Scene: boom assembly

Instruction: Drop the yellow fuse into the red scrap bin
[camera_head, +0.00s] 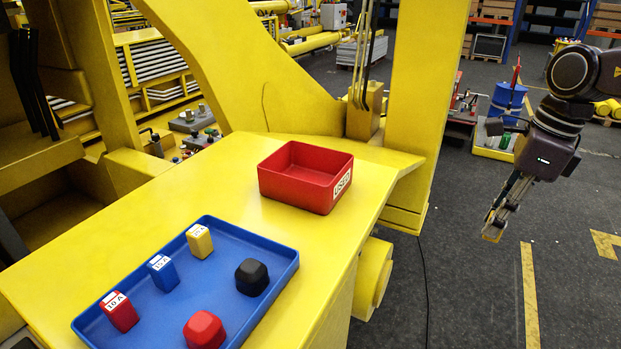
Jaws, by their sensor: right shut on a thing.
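The red scrap bin (283,190), with a white label reading USED, stands on the yellow table toward its back right. The visible part of its inside is empty. My right gripper (494,228) is off to the right, pointing down over the dark floor, well apart from the bin. It is shut on a small yellow fuse (491,237), mostly hidden by the fingers. Another yellow fuse (200,242) with a white label stands in the blue tray (283,262). My left gripper is not in view.
The tray also holds a blue fuse (163,273), a red fuse (120,311), a black block (252,277) and a red block (204,330). A yellow post (428,100) rises behind the table's right end, between the bin and my right arm.

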